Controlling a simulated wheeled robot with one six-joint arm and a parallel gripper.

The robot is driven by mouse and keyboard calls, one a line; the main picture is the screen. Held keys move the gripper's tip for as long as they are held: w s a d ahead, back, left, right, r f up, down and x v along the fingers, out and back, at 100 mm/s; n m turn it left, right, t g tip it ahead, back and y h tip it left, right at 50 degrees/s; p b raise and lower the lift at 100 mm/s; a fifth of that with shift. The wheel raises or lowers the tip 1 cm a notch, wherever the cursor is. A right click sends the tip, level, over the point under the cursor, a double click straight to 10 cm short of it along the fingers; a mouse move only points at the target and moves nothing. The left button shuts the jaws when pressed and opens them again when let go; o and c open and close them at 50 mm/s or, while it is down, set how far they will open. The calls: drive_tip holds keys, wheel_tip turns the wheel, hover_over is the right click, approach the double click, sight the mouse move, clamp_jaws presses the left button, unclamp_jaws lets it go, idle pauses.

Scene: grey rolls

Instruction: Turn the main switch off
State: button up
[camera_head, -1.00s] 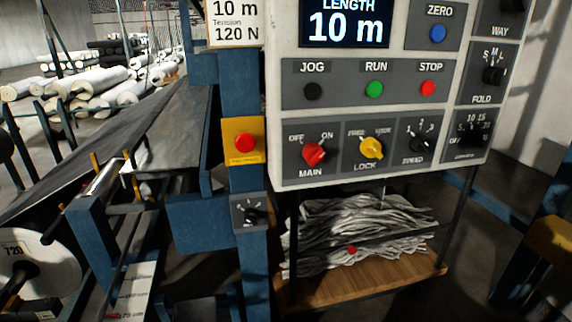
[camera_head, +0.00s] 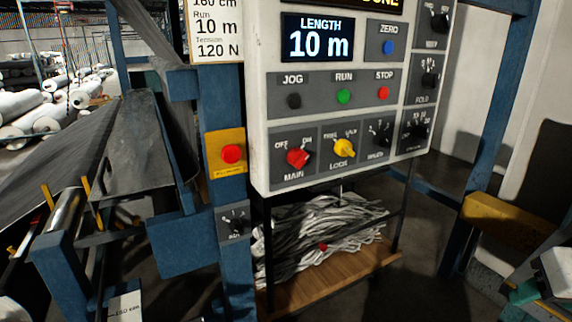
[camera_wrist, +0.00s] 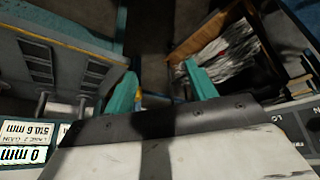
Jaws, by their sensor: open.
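The main switch (camera_head: 298,158) is a red rotary knob at the lower left of the white control panel (camera_head: 258,110), in the head view. OFF is marked at its upper left and ON at its upper right; its handle appears turned toward ON. My gripper (camera_wrist: 160,88) is in the wrist view, with its two teal fingers spread apart and nothing between them. It is away from the switch, which I cannot make out in the wrist view. A white and teal part at the lower right edge of the head view looks like my arm.
The yellow lock knob (camera_head: 344,148) is just right of the main switch. A red button on a yellow plate (camera_head: 226,168) is at the left on a blue post. A wooden shelf (camera_head: 330,280) with grey strips sits below the panel. A blue frame stands at right.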

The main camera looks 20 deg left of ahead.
drive_tip(key=w+a+r+n+t+y, duration=0.1)
drive_tip(key=w+a+n+t+y, duration=0.2)
drive_tip(key=w+a, duration=0.65)
drive_tip(key=n+t+y, duration=0.3)
drive_tip(key=n+y, duration=0.2)
drive_tip(key=y, duration=0.5)
approach(304, 163)
drive_tip(key=x, duration=1)
drive_tip(key=shift+s, duration=0.1)
drive_tip(key=c, duration=1)
